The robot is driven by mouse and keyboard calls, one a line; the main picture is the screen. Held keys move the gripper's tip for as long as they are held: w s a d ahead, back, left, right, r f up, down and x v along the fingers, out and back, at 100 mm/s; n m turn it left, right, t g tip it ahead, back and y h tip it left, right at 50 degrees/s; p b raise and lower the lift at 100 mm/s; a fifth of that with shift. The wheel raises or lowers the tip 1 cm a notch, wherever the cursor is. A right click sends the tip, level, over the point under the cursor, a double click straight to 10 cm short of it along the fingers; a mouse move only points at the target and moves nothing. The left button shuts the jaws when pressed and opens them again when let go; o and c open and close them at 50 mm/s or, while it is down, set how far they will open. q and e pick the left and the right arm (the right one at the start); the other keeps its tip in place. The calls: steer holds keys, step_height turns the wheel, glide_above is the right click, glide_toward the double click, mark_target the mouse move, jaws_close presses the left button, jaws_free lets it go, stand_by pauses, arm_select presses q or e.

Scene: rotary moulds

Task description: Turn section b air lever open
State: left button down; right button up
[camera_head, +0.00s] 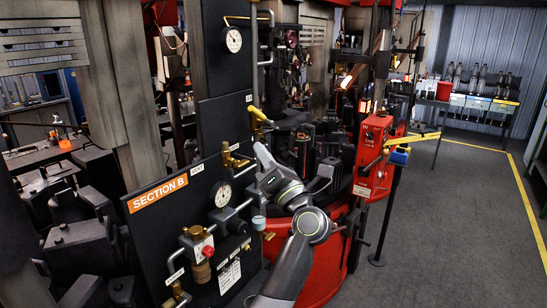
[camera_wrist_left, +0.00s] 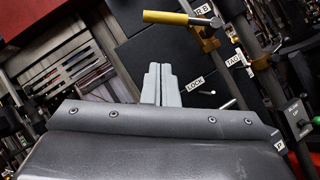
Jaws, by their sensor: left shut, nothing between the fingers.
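A yellow lever (camera_head: 258,113) sits on a brass valve on the dark panel of section B, just above my left gripper (camera_head: 259,149) in the head view. In the left wrist view the yellow lever (camera_wrist_left: 180,18) lies nearly level at the top, beside a label of which "R B" can be read. My left gripper (camera_wrist_left: 160,85) is shut and empty. Its fingertips point at the panel, below and left of the lever in the wrist view, with a gap between. My right gripper is out of view.
The orange SECTION B sign (camera_head: 158,194), a gauge (camera_head: 222,194) and a red button (camera_head: 208,251) are on the panel. A brass fitting (camera_head: 232,157) stands left of my gripper. A red box (camera_head: 376,134) stands to the right. The grey floor (camera_head: 460,220) is clear.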

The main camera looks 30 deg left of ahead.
mark_target(261, 116)
arm_select(q)
steer(key=w+a+r+p, duration=0.3)
steer(key=r, duration=0.1)
steer(key=shift+w+r, duration=0.25)
steer(key=shift+r, duration=0.05)
steer(key=shift+a, duration=0.1)
steer(key=shift+w, duration=0.2)
